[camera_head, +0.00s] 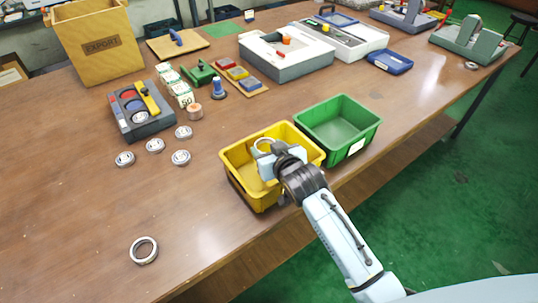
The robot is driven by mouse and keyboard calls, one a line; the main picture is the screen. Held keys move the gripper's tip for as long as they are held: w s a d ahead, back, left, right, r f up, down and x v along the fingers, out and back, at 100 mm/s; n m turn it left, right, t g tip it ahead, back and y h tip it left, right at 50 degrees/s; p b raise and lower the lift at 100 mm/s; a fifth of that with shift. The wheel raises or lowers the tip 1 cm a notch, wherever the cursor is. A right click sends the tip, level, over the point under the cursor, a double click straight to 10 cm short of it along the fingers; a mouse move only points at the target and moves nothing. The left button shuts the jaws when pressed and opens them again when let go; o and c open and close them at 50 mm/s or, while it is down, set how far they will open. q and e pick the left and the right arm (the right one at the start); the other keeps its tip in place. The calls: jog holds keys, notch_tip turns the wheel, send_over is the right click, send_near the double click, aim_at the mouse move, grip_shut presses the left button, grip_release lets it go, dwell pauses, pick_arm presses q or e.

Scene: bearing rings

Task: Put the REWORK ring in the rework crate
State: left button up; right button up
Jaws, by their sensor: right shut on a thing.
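My right gripper (263,153) is over the yellow crate (236,184), shut on a pale metal ring (262,142) whose upper edge shows above the jaws. The gripper and wrist hide part of the ring and of the crate's inside. I cannot tell whether the ring touches the crate. A second metal ring (143,250) lies flat on the brown table at the front left, apart from any gripper. No writing is readable on either ring or on the yellow crate. My left gripper is not in view.
A green crate (340,122) with a white label stands right of the yellow one, near the table edge. Several small round bearings (155,146) lie beside a grey tray (142,122). A cardboard EXPORT box (97,68) stands behind. The front left table is mostly clear.

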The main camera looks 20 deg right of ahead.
jog(key=shift+f, duration=0.75)
jog(key=shift+f, duration=0.1)
jog(key=shift+f, duration=0.15)
jog(key=shift+s+f, duration=0.2)
jog(key=shift+f, duration=0.3)
jog(key=o, duration=1)
jog(key=shift+f, duration=0.15)
jog(key=shift+o, duration=0.2)
jog(key=shift+a, duration=0.1)
jog(key=shift+r, duration=0.35)
jog(key=r+p+v, duration=0.1)
jog(key=p+v, duration=0.1)
jog(key=v, duration=1)
jog(key=shift+w, duration=0.2)
